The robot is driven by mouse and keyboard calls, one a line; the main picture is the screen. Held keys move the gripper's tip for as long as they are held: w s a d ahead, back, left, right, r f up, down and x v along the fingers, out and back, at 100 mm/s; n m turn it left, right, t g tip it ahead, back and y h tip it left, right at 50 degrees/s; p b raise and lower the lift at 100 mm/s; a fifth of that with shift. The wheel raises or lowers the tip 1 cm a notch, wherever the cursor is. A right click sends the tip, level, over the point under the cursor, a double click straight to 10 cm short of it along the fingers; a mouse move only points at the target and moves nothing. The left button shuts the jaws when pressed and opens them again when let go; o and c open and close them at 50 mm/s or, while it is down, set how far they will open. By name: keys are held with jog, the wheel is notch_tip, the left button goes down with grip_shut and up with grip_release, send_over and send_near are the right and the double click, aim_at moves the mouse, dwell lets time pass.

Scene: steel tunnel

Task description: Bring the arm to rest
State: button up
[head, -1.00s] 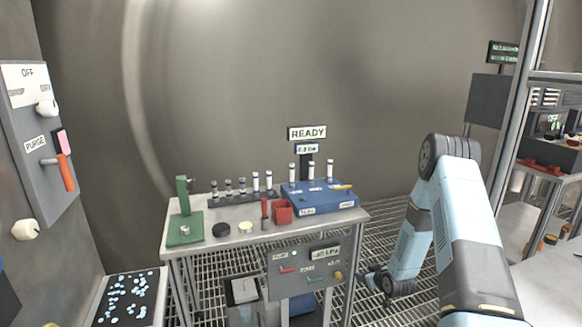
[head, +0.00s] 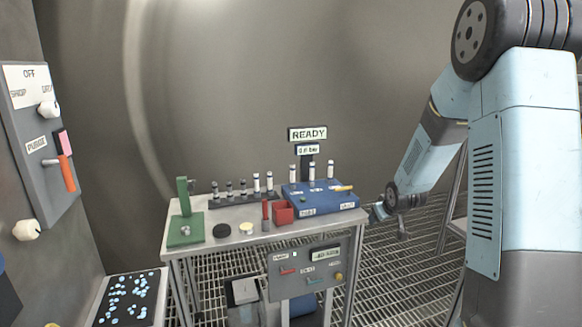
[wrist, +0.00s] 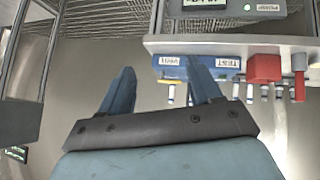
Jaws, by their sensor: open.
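My arm stands at the right of the head view, raised and bent, with its forearm sloping down to the left. In the head view my gripper end (head: 385,210) is small and partly hidden by its own wrist, near the right edge of the bench. In the wrist view my gripper (wrist: 160,88) shows two blue fingers spread apart with nothing between them. The blue device (wrist: 172,72) on the bench lies behind the right finger in that view, and I cannot tell the exact gap.
The bench (head: 240,236) holds the blue device (head: 315,199), a red box (head: 283,212), a green stand (head: 184,215) and a rack of vials (head: 240,197). A wall panel (head: 45,150) is at left. Grating floor (head: 390,270) is open right of the bench.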

jog(key=s+a+r+m, duration=0.1)
jog(key=s+r, duration=0.7)
jog(key=r, duration=0.3)
jog(key=s+a+r+m+g, duration=0.1)
jog(key=s+r, duration=0.2)
jog(key=s, duration=0.7)
jog(key=s+a+r+g, duration=0.1)
jog(key=s+r, duration=0.3)
jog(key=s, duration=0.6)
jog(key=s+a+r+m+g, duration=0.1)
jog(key=s+a+r, duration=0.2)
jog(key=s, duration=0.7)
jog(key=shift+s+r+m, duration=0.3)
jog(key=shift+s, duration=0.05)
jog(key=shift+a, duration=0.1)
dwell(1.0)
